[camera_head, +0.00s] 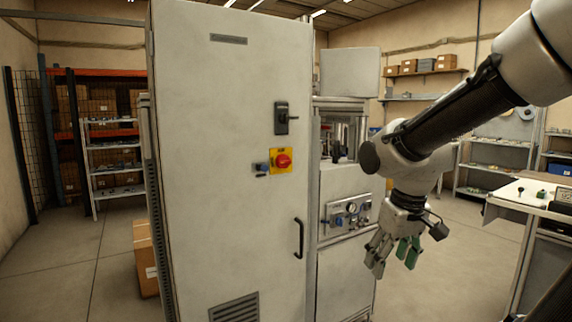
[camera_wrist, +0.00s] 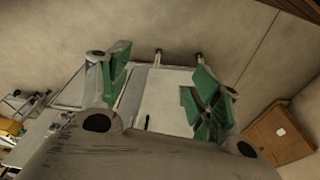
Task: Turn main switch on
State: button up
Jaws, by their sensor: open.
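A tall pale grey cabinet (camera_head: 225,90) fills the middle of the head view. On its door is a red rotary switch (camera_head: 283,161) on a yellow plate. A small blue switch (camera_head: 261,168) sits left of it, and a black latch (camera_head: 281,118) is above it. A black door handle (camera_head: 299,238) is lower right. My gripper (camera_head: 393,256) hangs fingers down, right of the cabinet and lower than the red switch, apart from it. The wrist view shows its green-padded fingers (camera_wrist: 160,85) spread and empty. The red switch is not visible there.
A machine with a small control panel (camera_head: 350,212) stands right of the cabinet, behind my gripper. A cardboard box (camera_head: 145,258) is on the floor at left. A workbench (camera_head: 535,192) is at right. Shelves line the back. The front floor is clear.

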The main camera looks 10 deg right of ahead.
jog(key=w+a+f+t, duration=0.1)
jog(key=w+f, duration=0.1)
jog(key=w, duration=0.5)
jog(key=w+a+f+t, duration=0.1)
jog(key=w+a+t, duration=0.1)
jog(key=w, duration=0.4)
jog(key=t+y, duration=0.6)
jog(key=t, duration=0.6)
send_near(286, 163)
jog(key=x, duration=1)
jog(key=shift+c, duration=0.4)
jog(key=c, duration=0.9)
